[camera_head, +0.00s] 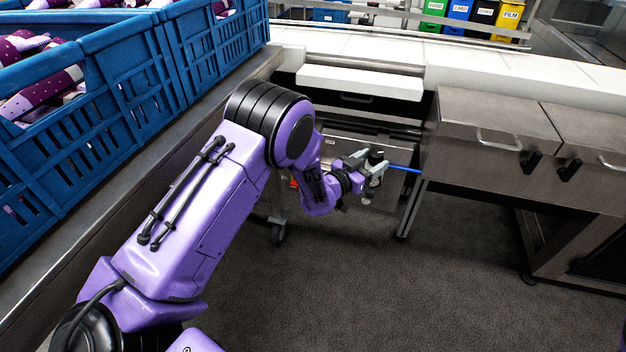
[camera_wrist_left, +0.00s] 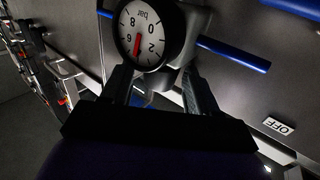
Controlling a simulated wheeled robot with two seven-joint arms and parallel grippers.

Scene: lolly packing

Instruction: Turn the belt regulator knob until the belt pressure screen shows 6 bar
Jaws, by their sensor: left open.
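The belt regulator (camera_head: 376,157) is a small grey body on the metal cabinet front under the counter. In the left wrist view its round white gauge (camera_wrist_left: 143,32) has a black rim and the word "bar", and appears rotated. Its red needle points down-left, near the 6; the exact reading is hard to tell. My left gripper (camera_head: 368,173) is at the regulator, open, with its fingers (camera_wrist_left: 158,88) on either side of the grey body below the gauge. I cannot tell whether they touch it, and the knob is mostly hidden. No separate pressure screen is readable. My right gripper is not in view.
A blue tube (camera_head: 405,169) runs sideways from the regulator. An OFF label (camera_wrist_left: 278,125) is on the panel. Blue crates (camera_head: 120,85) with wrapped lollies stand at left. Metal drawer units (camera_head: 480,130) stand at right. The dark floor (camera_head: 370,285) in front is clear.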

